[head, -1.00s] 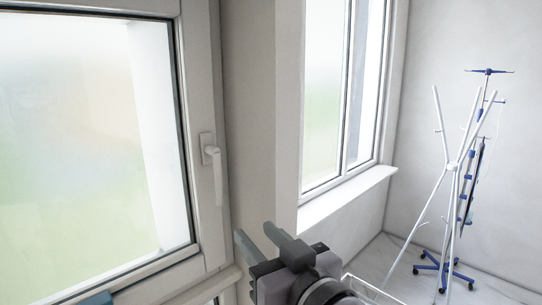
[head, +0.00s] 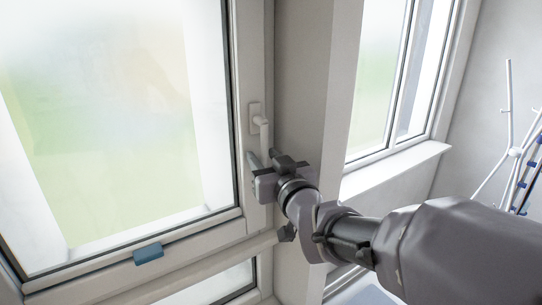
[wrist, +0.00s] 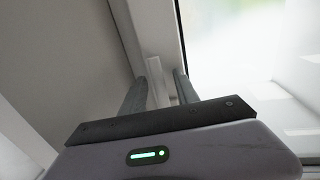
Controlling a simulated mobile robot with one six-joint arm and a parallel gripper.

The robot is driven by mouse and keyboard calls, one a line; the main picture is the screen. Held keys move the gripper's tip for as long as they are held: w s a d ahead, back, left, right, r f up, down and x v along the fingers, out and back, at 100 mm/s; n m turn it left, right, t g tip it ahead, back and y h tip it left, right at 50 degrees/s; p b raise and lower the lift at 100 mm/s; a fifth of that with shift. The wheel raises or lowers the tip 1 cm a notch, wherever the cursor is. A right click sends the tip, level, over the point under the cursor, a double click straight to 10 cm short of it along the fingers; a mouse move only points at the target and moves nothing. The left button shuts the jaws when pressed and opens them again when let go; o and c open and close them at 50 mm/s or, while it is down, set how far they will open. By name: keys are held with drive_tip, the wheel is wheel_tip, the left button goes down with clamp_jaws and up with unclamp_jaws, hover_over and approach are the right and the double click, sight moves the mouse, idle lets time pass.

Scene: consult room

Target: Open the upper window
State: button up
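The upper window (head: 115,110) is a large frosted pane in a white frame at the left of the head view, and it looks shut. Its white handle (head: 264,135) hangs straight down on the right side of the frame. My gripper (head: 263,158) is at the handle's lower end. In the wrist view, my gripper (wrist: 167,72) has its two grey fingers apart, with the white handle (wrist: 155,85) between them. A gap shows beside the handle, so the fingers are not closed on it.
A blue block (head: 148,254) sits on the bottom rail of the window frame. A lower pane (head: 215,285) is below. A wall pillar (head: 302,100) stands just right of the handle. A second window (head: 385,85) with a sill and a white coat stand (head: 515,152) are farther right.

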clamp_jaws()
idle(1.5)
